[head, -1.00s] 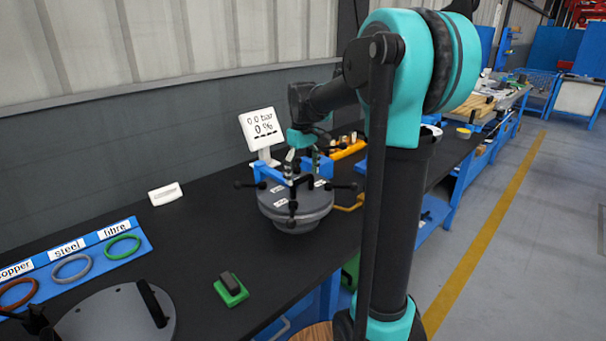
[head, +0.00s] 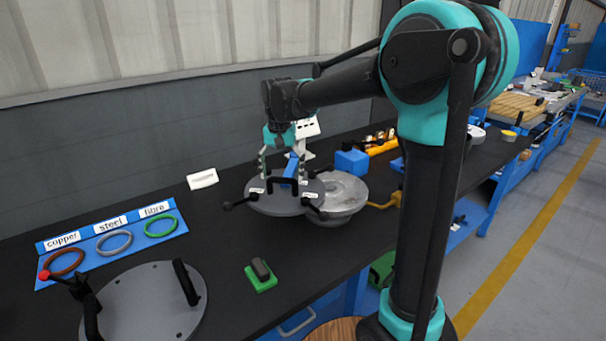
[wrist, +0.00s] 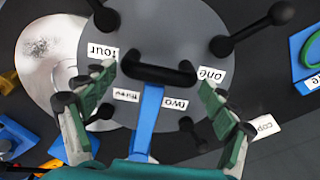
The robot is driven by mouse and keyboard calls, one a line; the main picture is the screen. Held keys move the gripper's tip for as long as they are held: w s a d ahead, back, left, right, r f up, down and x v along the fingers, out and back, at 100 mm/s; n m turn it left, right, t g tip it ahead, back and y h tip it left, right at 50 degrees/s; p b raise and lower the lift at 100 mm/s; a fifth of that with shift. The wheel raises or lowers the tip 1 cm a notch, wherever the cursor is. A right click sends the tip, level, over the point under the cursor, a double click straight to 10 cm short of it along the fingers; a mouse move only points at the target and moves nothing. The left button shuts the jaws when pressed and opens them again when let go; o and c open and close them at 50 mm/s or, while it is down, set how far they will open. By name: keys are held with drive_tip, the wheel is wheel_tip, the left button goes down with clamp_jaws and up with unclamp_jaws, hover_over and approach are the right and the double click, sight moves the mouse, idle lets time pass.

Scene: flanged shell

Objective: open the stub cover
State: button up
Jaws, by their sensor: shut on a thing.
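The stub cover (head: 262,204) is a grey disc with labels, a black bar handle (head: 283,181) and black ball-ended arms. It sits to the left of the pale round stub (head: 345,190), overlapping its left edge in the head view and leaving much of the stub's face bare. My gripper (head: 283,174) is above the cover, shut on the handle, with a finger at each end of it. In the wrist view the handle (wrist: 158,72) lies between the fingertips. The stub (wrist: 40,60) shows at the left.
A blue rack (head: 60,269) holds copper, steel and fibre rings at the left. A loose grey disc with handles (head: 150,305) lies in front. A green block (head: 262,280) lies near the bench edge. A display (head: 308,127) stands behind my gripper.

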drive_tip(key=w+a+m, duration=0.1)
drive_tip(key=a, duration=0.2)
drive_tip(key=w+a+m, duration=0.1)
drive_tip(key=a+m, duration=0.1)
drive_tip(key=a, duration=0.1)
drive_tip(key=w+a+m, duration=0.1)
drive_tip(key=w+a, duration=0.1)
drive_tip(key=a, duration=0.1)
drive_tip(key=shift+m, duration=0.3)
drive_tip(key=w+a+m, duration=0.5)
drive_tip(key=w+a, duration=0.2)
drive_tip(key=shift+w, duration=0.35)
drive_tip(key=o, duration=1.5)
drive_tip(key=shift+d, duration=0.1)
drive_tip(key=shift+o, duration=0.2)
wheel_tip(320, 180, up, 12)
